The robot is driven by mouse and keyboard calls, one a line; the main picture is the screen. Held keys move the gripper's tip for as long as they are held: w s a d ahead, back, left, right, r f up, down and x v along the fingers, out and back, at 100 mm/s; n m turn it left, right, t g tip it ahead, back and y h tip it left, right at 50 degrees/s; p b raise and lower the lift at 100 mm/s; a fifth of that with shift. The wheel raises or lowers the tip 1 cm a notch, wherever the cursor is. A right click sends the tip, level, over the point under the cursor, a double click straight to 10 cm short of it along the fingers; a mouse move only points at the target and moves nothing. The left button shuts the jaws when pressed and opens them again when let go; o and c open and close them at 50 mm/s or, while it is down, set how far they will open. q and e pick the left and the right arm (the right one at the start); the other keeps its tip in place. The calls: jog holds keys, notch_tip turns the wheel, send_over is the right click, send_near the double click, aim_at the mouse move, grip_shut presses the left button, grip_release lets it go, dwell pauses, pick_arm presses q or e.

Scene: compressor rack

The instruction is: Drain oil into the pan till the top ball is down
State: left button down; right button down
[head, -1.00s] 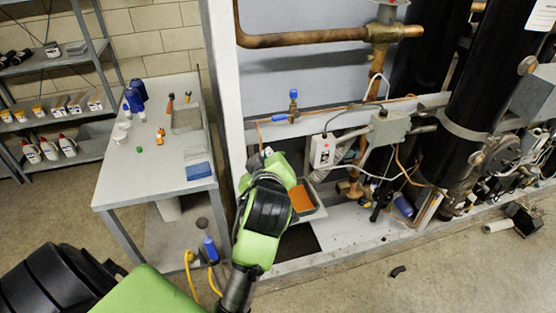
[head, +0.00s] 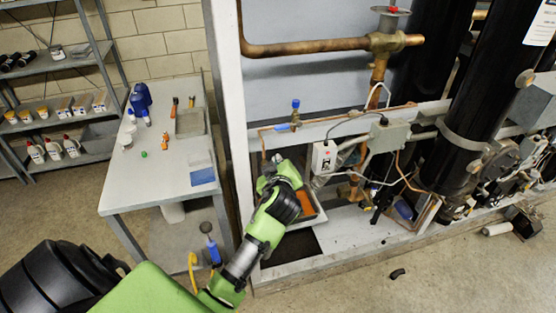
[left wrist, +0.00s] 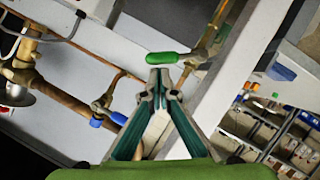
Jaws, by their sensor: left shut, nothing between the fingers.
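In the head view my left gripper (head: 275,166) is at the lower left of the rack, above and beside the grey pan (head: 318,216). The pan shows orange inside, partly hidden by my wrist. In the left wrist view the gripper (left wrist: 162,74) is shut and empty. Its tips are just below a green valve handle (left wrist: 166,58) beside a brass pipe (left wrist: 205,48); whether they touch I cannot tell. The handle is hidden in the head view. I cannot make out the top ball. My right gripper is not in view.
A blue-handled valve (head: 295,106) sits on the rack's copper line. A grey switch box (head: 324,157) is right of my wrist. A workbench (head: 166,190) with bottles and tools stands left, behind the rack's upright post (head: 228,110).

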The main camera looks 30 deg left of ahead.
pick_arm(q)
jog(key=shift+f, duration=0.1)
jog(key=shift+w+d+f+g, duration=0.1)
jog(key=shift+w+d+g, duration=0.05)
jog(key=shift+g, duration=0.15)
dwell(0.3)
jog(key=shift+w+d+f+m, duration=0.1)
jog(key=shift+m, duration=0.3)
jog(key=shift+w+d+f+m+g+y+b, duration=0.4)
jog(key=shift+f+m+g+y, duration=0.15)
jog(key=shift+m, duration=0.3)
jog(key=shift+w+d+f+m+g+y+b, duration=0.25)
jog(key=shift+w+f+m+g+y+b, duration=0.3)
jog(key=shift+m, duration=0.3)
jog(key=shift+s, duration=0.15)
jog(key=shift+r, duration=0.1)
